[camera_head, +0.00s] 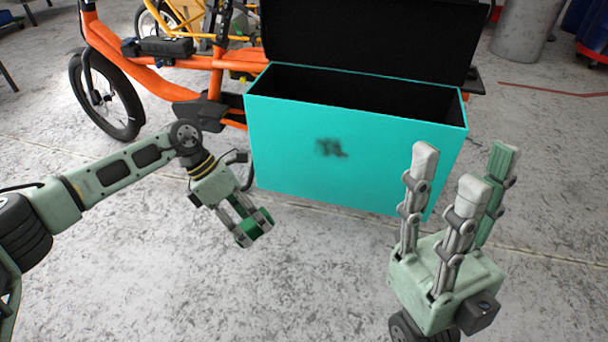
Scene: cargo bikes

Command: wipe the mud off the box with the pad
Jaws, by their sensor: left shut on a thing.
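The turquoise box (290,165) stands on the cargo bike with its black lid up and its inside dark. A dark mud smudge (331,148) is on its front wall, near the middle. My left gripper (254,231) is in front of the box's lower left, pointing down and apart from the smudge. It is shut on a green thing, seemingly the pad (247,227), mostly hidden between the fingers. My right gripper (463,168) is in front of the box's right end, fingers upward, spread and empty. It hides part of the box's right side.
The orange bike frame (150,75) and black front wheel (106,95) are left of the box. A yellow bike (190,15) is behind. A grey cylinder (524,30) stands at the back right. The concrete floor before the box is clear.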

